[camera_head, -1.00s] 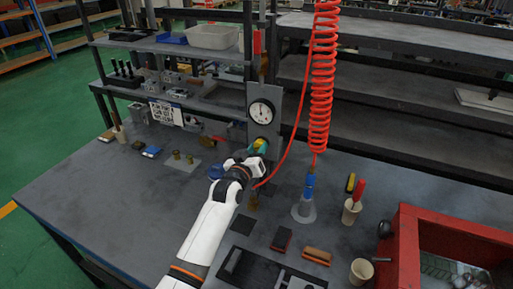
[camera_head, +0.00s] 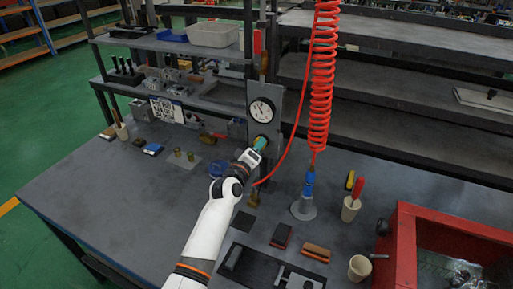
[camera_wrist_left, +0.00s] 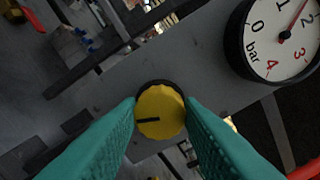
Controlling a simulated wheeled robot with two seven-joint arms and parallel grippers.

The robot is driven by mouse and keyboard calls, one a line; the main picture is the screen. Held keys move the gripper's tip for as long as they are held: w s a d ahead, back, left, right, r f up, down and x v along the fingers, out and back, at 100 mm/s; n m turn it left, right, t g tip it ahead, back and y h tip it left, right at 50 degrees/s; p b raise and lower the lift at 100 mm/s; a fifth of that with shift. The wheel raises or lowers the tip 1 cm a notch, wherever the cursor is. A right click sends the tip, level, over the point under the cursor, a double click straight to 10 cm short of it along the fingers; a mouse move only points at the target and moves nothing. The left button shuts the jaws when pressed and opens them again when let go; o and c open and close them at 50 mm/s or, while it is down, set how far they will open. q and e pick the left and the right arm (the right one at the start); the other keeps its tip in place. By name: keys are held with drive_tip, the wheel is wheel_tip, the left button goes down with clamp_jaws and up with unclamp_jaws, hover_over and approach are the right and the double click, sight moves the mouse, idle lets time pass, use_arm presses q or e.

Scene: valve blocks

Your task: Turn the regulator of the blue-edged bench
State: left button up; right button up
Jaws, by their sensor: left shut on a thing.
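The regulator's yellow knob (camera_wrist_left: 160,112), with a dark line on its face, sits on a grey upright panel (camera_head: 278,140). My left gripper (camera_head: 260,144) is at the panel below the round white gauge (camera_head: 261,109). In the left wrist view its teal fingers (camera_wrist_left: 162,118) are shut on the knob, one on each side. The gauge (camera_wrist_left: 283,38) also shows there, cut by the frame edge, with its needle between 1 and 2 bar. In the head view the fingers largely hide the knob. The grey bench (camera_head: 110,205) shows no clear blue edge. My right gripper is not in view.
A red coiled hose (camera_head: 320,85) hangs right of the panel, and its thin line passes close to my left wrist. A blue round item (camera_head: 217,169) lies beside the wrist. A red bin (camera_head: 405,250) stands at the right. The bench's left part is mostly clear.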

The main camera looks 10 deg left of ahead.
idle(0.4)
use_arm(q)
drive_tip(key=o, duration=1)
drive_tip(key=shift+s, duration=0.1)
drive_tip(key=s, duration=0.4)
drive_tip(key=s+a, duration=0.1)
drive_tip(key=s, duration=0.2)
drive_tip(key=s+a+b, duration=0.1)
drive_tip(key=s, duration=0.3)
drive_tip(key=shift+s+a, duration=0.15)
drive_tip(key=shift+s, duration=0.15)
